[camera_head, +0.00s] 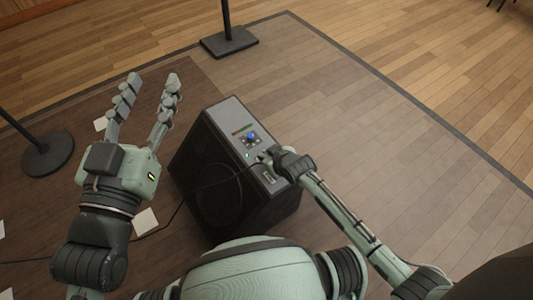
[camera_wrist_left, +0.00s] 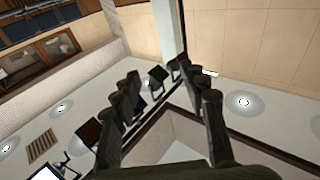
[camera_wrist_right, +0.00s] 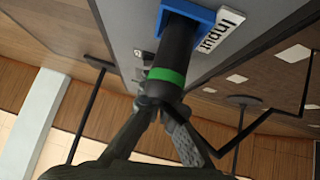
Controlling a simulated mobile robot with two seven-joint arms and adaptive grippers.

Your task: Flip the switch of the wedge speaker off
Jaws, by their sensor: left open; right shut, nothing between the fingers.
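The wedge speaker (camera_head: 208,168) stands on the dark floor in the head view, with a grey control panel (camera_head: 236,112) on top. The panel has a blue knob (camera_head: 252,136) and small marks; I cannot clearly pick out the switch. My right gripper (camera_head: 266,158) is shut at the panel's near part and hides some of it. In the right wrist view, its fingertips (camera_wrist_right: 160,106) meet beside the cable end of a black plug with a green band (camera_wrist_right: 167,76). I cannot tell if they touch it. My left gripper (camera_head: 152,80) is open and empty, left of the speaker, fingers raised.
The plug sits in a blue socket (camera_wrist_right: 198,14) by a label reading "Input" (camera_wrist_right: 221,30). A black cable (camera_head: 175,215) runs left from the speaker. Stand bases stand at the left (camera_head: 47,155) and back (camera_head: 230,42). The floor right of the speaker is clear.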

